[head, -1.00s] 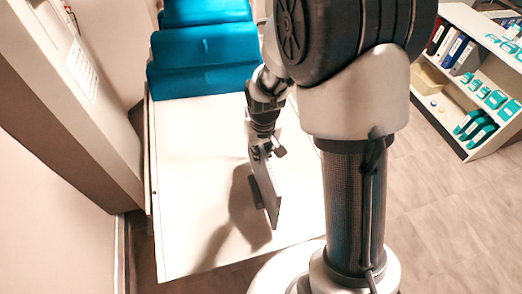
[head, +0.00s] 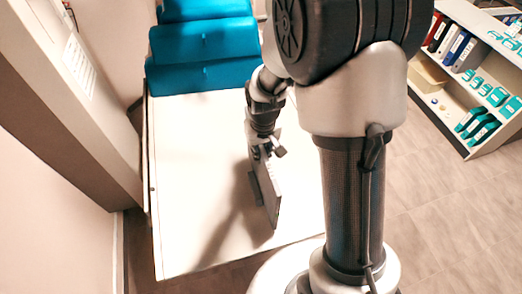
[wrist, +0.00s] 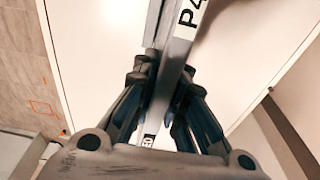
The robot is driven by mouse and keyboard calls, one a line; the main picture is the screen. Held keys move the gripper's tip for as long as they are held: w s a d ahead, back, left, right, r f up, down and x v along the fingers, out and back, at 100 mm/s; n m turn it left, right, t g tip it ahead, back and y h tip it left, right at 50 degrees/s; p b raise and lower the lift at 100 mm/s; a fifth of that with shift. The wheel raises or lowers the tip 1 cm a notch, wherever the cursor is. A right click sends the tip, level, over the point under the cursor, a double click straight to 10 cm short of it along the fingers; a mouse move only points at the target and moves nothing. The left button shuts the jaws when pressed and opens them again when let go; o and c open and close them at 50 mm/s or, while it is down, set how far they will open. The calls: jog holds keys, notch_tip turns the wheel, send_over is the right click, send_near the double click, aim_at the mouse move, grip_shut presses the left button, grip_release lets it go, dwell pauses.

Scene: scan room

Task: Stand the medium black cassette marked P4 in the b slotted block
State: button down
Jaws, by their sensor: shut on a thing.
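My gripper (head: 264,150) is shut on the medium cassette (head: 269,192), which hangs edge-down over the white table top, near its right side. In the wrist view the cassette's pale narrow edge (wrist: 176,62) runs between my gripper's fingers (wrist: 165,80), with a P4 label near the top and a partly hidden label lower down. A dark grey strip (head: 254,186) shows close along the cassette's left side; I cannot tell whether it is the b slotted block. I cannot tell whether the cassette's lower edge touches anything.
The white table top (head: 190,190) is bare to the left, apart from shadows. Blue cushions (head: 203,50) lie at its far end. A wall and door frame stand close on the left. A shelf (head: 440,105) with binders and teal items stands at the right, across open floor.

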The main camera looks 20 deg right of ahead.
jog(key=c, duration=1.5)
grip_release()
jog(key=shift+c, duration=0.2)
jog(key=shift+s, duration=0.1)
jog(key=r, duration=0.4)
jog(key=s+r, duration=0.1)
jog(key=r, duration=0.7)
jog(key=shift+s, duration=0.2)
jog(key=shift+r, duration=0.1)
notch_tip(320, 180, up, 6)
jog(key=p, duration=0.4)
jog(key=shift+p, duration=0.35)
